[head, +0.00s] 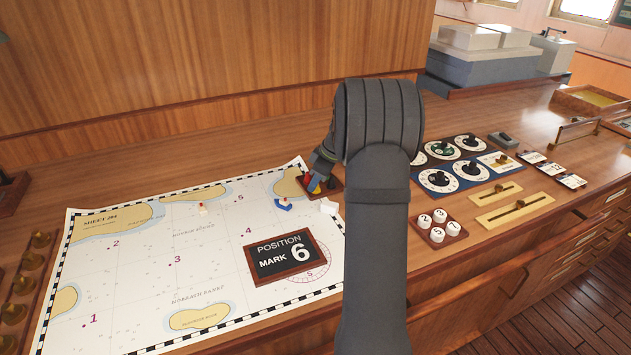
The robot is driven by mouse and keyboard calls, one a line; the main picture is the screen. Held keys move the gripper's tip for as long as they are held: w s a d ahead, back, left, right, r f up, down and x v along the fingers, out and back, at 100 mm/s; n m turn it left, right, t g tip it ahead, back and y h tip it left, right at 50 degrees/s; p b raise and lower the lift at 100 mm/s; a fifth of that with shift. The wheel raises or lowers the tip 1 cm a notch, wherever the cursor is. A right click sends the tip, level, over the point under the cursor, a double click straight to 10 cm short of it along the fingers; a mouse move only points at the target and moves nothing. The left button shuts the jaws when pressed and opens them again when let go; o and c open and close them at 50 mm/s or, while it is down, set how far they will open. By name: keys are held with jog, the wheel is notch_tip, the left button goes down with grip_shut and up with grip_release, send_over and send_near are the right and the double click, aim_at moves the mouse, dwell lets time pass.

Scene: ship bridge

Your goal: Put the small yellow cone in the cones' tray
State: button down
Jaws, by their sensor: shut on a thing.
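My gripper (316,185) is at the upper right of the chart, small in the head view and partly hidden by my own arm. It is shut on a small yellow thing (316,190), which looks like the small yellow cone; its shape is mostly hidden. A small reddish-brown tray (336,186) lies right at the gripper, partly covered by my arm; it looks like the cones' tray. The yellow thing appears over or in this tray's left part; I cannot tell whether it touches the bottom.
On the chart (140,270) stand a small whitish-orange piece (202,208), a blue boat-like piece (283,204), a white block (328,207) and a "Position Mark 6" board (286,257). Dial panels (440,181) and a tray of numbered white discs (439,228) lie to the right.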

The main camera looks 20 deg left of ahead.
jog(key=c, duration=1.6)
grip_release()
jog(key=shift+f, duration=0.1)
jog(key=shift+o, duration=0.2)
jog(key=v, duration=1.2)
jog(key=x, duration=1.1)
jog(key=shift+a+f, duration=0.15)
jog(key=shift+f, duration=0.05)
jog(key=shift+a, duration=0.1)
jog(key=shift+r, duration=1.8)
jog(key=shift+f, duration=0.1)
